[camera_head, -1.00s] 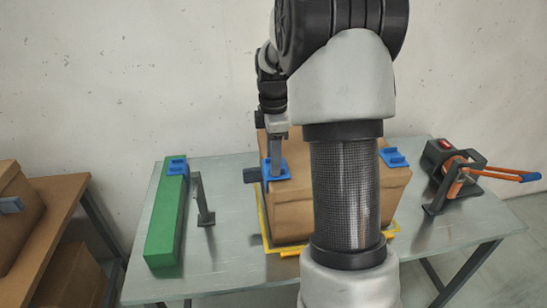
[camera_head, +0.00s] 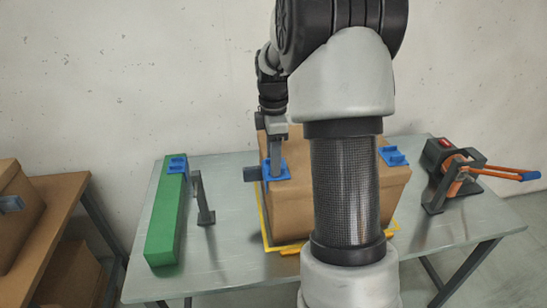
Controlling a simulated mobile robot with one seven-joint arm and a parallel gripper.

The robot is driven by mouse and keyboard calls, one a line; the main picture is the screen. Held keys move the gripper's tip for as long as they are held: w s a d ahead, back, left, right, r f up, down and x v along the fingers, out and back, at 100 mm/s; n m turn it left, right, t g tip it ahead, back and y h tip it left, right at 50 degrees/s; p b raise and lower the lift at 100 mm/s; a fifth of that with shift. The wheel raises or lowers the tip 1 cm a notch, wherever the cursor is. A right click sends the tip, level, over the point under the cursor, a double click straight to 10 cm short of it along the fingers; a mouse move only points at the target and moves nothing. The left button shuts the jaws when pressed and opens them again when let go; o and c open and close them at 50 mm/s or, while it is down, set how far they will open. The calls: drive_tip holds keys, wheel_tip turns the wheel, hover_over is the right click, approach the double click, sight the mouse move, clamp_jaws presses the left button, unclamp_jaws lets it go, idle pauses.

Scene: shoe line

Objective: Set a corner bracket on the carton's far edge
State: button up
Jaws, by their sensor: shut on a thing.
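The brown carton (camera_head: 294,213) stands on the table inside a yellow frame, partly hidden behind my arm. My gripper (camera_head: 277,173) points down at the carton's left top edge. It is shut on a blue corner bracket (camera_head: 283,172), which sits at that edge; whether it fully touches the carton I cannot tell. A second blue corner bracket (camera_head: 393,156) is on the carton's right top edge. A third blue bracket (camera_head: 177,164) lies on the far end of the green block (camera_head: 165,220) at the left.
The grey table (camera_head: 225,262) has an upright dark post (camera_head: 203,199) between the green block and the carton. A strapping tool with orange handles (camera_head: 465,175) stands at the right. A side bench (camera_head: 62,215) with cartons is at the far left. The front left of the table is clear.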

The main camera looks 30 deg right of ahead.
drive_tip(key=o, duration=1.6)
drive_tip(key=shift+c, duration=0.2)
wheel_tip(320, 180, up, 7)
drive_tip(key=p, duration=0.5)
drive_tip(key=shift+p, duration=0.35)
